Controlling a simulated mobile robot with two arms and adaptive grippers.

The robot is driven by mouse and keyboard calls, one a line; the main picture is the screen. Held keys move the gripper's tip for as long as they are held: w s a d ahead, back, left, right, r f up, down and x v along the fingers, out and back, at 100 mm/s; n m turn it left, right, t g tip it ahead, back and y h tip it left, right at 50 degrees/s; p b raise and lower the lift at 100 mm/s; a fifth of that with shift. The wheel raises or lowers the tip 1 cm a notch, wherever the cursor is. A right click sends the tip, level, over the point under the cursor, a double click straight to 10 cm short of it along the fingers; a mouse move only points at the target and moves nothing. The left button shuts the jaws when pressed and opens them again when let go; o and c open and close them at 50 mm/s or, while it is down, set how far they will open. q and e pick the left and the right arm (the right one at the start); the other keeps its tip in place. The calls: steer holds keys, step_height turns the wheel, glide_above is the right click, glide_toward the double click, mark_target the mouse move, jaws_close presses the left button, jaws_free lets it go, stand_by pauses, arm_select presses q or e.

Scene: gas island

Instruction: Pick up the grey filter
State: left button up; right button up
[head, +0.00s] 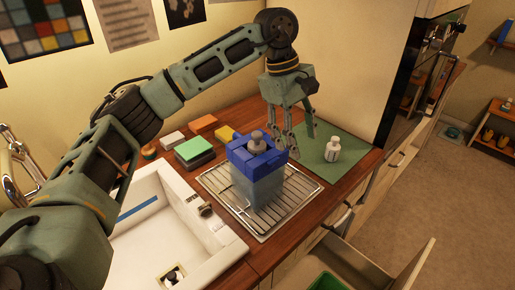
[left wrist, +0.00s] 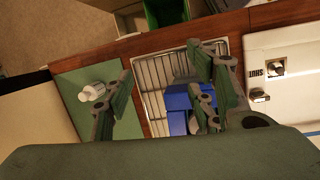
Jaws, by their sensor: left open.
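A grey knob-topped piece (head: 256,142), likely the grey filter, sits upright in the top of a blue-rimmed clear container (head: 262,190). The container stands on a metal drying rack (head: 226,189) beside the sink. My left gripper (head: 298,143) is open and empty, pointing down just right of and behind the container. In the left wrist view its fingers (left wrist: 160,75) are spread wide over the rack. The blue part of the container (left wrist: 177,112) is partly hidden there by the right-hand finger, and I cannot make out the grey piece. My right gripper is not in view.
A white bottle (head: 332,149) stands on a green mat (head: 345,165) right of the rack. Several coloured sponges or blocks (head: 195,150) lie behind the rack. The white sink (head: 150,228) is at left, and an open drawer (head: 350,262) juts out at the front.

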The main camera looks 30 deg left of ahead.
mark_target(258, 133)
arm_select(q)
steer(key=a+r+y, duration=0.1)
steer(key=a, duration=0.2)
steer(key=a+r+y, duration=0.1)
steer(key=a, duration=0.2)
steer(key=a+r+y, duration=0.1)
steer(key=a, duration=0.2)
steer(key=shift+a+r, duration=0.25)
steer(key=shift+a, duration=0.3)
step_height(258, 133, down, 2)
steer(key=shift+f, duration=0.15)
step_height(258, 133, down, 5)
steer(key=shift+a+r+p, duration=0.1)
steer(key=shift+r+p, duration=0.05)
steer(key=shift+p, duration=0.85)
steer(key=shift+f, duration=0.25)
steer(key=c, duration=1.2)
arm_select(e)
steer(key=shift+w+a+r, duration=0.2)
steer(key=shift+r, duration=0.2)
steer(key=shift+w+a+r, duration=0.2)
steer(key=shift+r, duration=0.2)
